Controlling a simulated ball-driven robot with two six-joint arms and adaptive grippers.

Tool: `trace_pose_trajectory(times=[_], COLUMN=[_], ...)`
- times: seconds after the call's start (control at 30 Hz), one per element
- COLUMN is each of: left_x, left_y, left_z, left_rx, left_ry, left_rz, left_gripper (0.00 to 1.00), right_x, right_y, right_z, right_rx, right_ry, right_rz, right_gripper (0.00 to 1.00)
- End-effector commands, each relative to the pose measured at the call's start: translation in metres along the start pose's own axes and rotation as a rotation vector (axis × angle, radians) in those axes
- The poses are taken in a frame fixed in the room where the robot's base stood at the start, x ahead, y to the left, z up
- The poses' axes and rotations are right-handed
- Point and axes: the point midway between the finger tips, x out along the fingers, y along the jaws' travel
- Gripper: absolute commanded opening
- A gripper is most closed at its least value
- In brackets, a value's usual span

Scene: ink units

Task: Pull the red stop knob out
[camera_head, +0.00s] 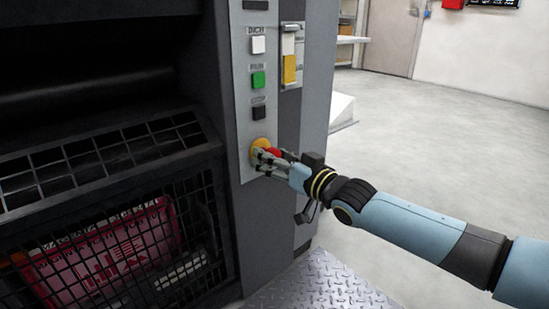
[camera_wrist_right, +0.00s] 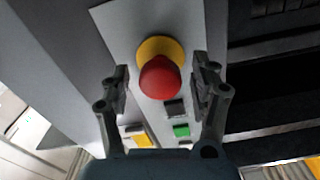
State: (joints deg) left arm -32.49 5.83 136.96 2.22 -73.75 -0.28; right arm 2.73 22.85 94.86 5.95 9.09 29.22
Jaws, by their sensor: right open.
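The red stop knob (camera_wrist_right: 160,77) sits on a round yellow base (camera_wrist_right: 160,48) on the light grey control panel (camera_head: 240,60). In the head view the knob (camera_head: 273,153) is partly hidden by my right gripper (camera_head: 268,160). My right gripper reaches the panel from the right. In the right wrist view its two open fingers (camera_wrist_right: 160,88) stand on either side of the knob, with a gap visible on both sides. My left gripper is not in view.
Above the knob are a black button (camera_head: 258,112), a green button (camera_head: 258,79) and a white button (camera_head: 258,45). A caged opening (camera_head: 120,240) with a red container inside lies to the left. Open floor (camera_head: 430,130) lies to the right.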

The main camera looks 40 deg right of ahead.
Motion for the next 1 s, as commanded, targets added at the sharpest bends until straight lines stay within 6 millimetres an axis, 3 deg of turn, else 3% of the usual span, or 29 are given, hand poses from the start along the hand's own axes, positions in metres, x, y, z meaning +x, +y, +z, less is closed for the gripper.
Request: trace_pose_trajectory(times=[0.27,0.7,1.0], left_x=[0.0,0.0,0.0], left_y=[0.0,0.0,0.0], left_z=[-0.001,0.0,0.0], left_rx=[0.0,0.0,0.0], left_ry=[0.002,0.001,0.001], left_rz=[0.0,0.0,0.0], left_gripper=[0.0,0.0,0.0], right_x=[-0.017,-0.104,-0.121], right_y=[0.0,0.0,0.0], right_z=[0.0,0.001,0.0], right_rx=[0.0,-0.001,-0.001], right_ry=[-0.001,-0.004,0.0], right_rz=[-0.002,0.0,0.001], right_gripper=[0.62,0.62,0.62])
